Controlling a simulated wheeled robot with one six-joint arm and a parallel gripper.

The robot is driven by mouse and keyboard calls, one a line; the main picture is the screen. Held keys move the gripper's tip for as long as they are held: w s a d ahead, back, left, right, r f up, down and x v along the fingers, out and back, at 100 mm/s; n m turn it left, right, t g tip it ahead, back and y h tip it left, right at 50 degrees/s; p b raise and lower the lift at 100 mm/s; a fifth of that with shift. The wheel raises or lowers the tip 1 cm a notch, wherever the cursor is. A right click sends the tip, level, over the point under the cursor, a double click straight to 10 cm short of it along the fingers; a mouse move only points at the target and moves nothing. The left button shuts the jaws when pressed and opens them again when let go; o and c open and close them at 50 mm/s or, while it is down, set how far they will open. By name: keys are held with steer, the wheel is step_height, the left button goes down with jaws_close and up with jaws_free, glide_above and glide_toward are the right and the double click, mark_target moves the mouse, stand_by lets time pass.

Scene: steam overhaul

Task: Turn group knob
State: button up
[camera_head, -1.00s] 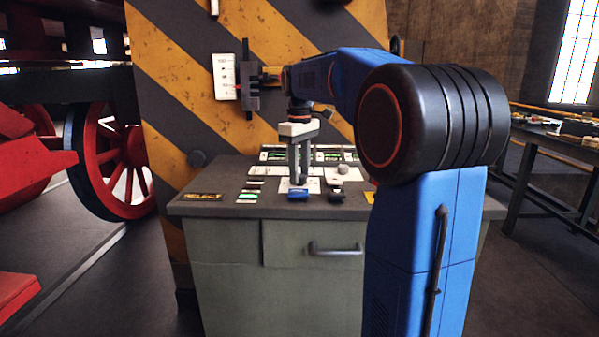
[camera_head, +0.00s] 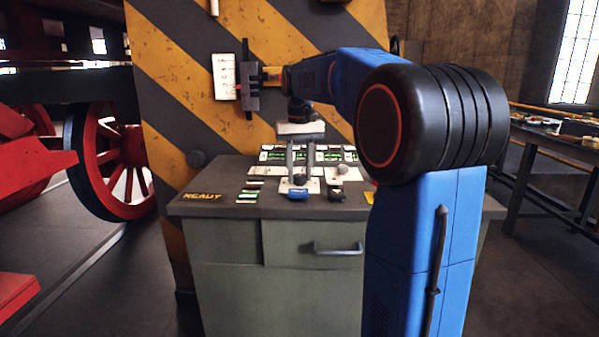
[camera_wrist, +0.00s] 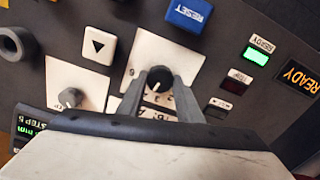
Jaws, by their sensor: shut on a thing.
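The group knob (camera_wrist: 158,79) is a dark round knob on a white numbered plate (camera_wrist: 170,52) on the console top. In the wrist view my gripper (camera_wrist: 160,84) has one finger on each side of it and is shut on it. In the head view the fingers of my gripper (camera_head: 300,172) point straight down at the same plate, above and behind the blue button. Part of the plate's numbering is hidden behind the fingers and palm.
A blue RESET button (camera_wrist: 190,13), a down-arrow button (camera_wrist: 98,46) and a second knob (camera_wrist: 71,97) lie close by. An amber READY sign (camera_head: 202,196) and a green lamp (camera_wrist: 257,57) are lit. The striped pillar (camera_head: 180,90) rises behind the console (camera_head: 230,210).

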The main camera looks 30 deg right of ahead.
mark_target(299, 175)
stand_by(0.3)
steer(key=o, duration=1)
steer(key=shift+o, duration=0.2)
step_height(299, 175, up, 17)
steer(key=shift+r, duration=0.2)
stand_by(0.3)
